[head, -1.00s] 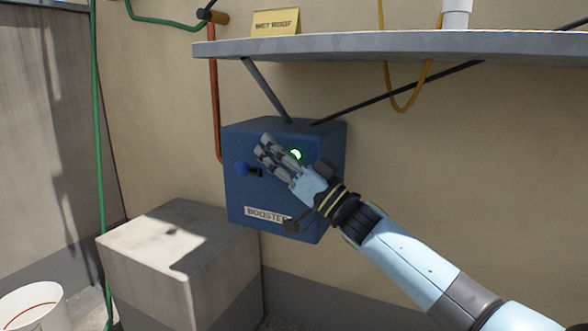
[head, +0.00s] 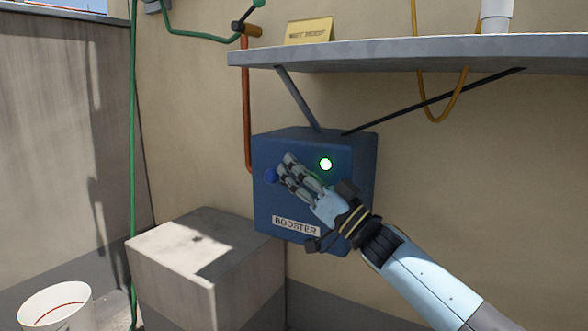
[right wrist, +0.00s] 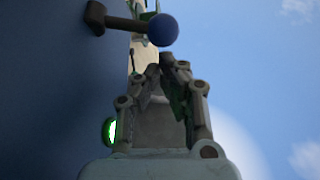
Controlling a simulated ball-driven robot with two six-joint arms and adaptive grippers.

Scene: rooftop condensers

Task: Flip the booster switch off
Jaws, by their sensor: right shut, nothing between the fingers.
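The blue booster box (head: 347,155) hangs on the wall under the shelf, with a white BOOSTER label (head: 296,226) low on its front. A green lamp (head: 325,164) glows at its upper front; its edge also shows in the right wrist view (right wrist: 109,130). The switch is a lever with a blue ball knob (head: 271,176), partly hidden by my fingers in the head view. In the right wrist view the knob (right wrist: 162,29) sits on a dark stem beyond my fingertips, apart from them. My right gripper (head: 285,164) is shut and empty, in front of the box beside the knob. My left gripper is out of view.
A grey shelf (head: 420,55) juts out above the box, carrying a yellow sign (head: 309,31) and a white cylinder. A concrete block (head: 165,240) stands below left, with a white bucket (head: 55,308) beside it. A copper pipe (head: 247,110) runs down left of the box.

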